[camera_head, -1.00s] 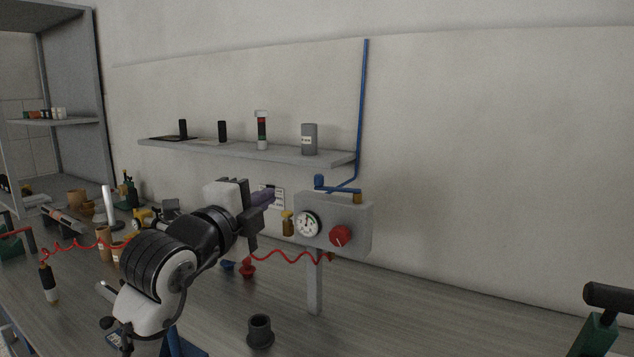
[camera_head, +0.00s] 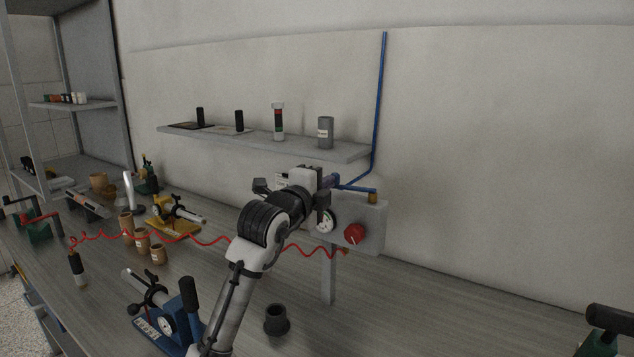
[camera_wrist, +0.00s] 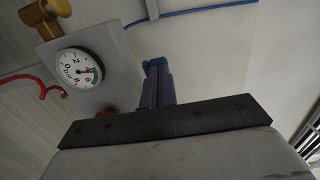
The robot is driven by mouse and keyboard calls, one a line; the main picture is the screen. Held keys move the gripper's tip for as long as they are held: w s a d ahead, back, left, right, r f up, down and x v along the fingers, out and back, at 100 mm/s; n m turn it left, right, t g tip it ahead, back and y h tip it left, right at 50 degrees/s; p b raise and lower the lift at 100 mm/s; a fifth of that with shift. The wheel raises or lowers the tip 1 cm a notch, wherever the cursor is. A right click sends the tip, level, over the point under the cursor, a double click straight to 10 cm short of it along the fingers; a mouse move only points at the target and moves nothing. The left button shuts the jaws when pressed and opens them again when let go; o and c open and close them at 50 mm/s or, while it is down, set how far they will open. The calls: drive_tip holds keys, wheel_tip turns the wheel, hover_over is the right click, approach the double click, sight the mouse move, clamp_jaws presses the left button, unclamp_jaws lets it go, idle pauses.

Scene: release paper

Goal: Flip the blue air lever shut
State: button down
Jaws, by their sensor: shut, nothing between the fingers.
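The blue air lever (camera_head: 360,189) is a flat bar above the grey gauge box (camera_head: 376,222), over a brass fitting (camera_head: 373,198). Its left end is hidden behind my gripper in the head view. My gripper (camera_head: 334,181) is shut and empty, with its fingertips at that left end. In the wrist view the purple-grey fingers (camera_wrist: 154,80) are together, and a blue piece of the lever (camera_wrist: 154,63) shows right at their tips. I cannot tell whether they touch.
The gauge (camera_head: 325,221) and red knob (camera_head: 355,233) are on the box front. A blue pipe (camera_head: 382,100) runs up the wall. A shelf (camera_head: 270,142) with small containers is above left. A coiled red hose (camera_head: 205,239) crosses the bench, with a dark cup (camera_head: 276,320) in front.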

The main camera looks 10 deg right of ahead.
drive_tip(key=shift+w+d, duration=0.15)
drive_tip(key=w+b, duration=0.2)
drive_tip(key=shift+w+d, duration=0.3)
drive_tip(key=shift+w, duration=0.05)
idle(0.6)
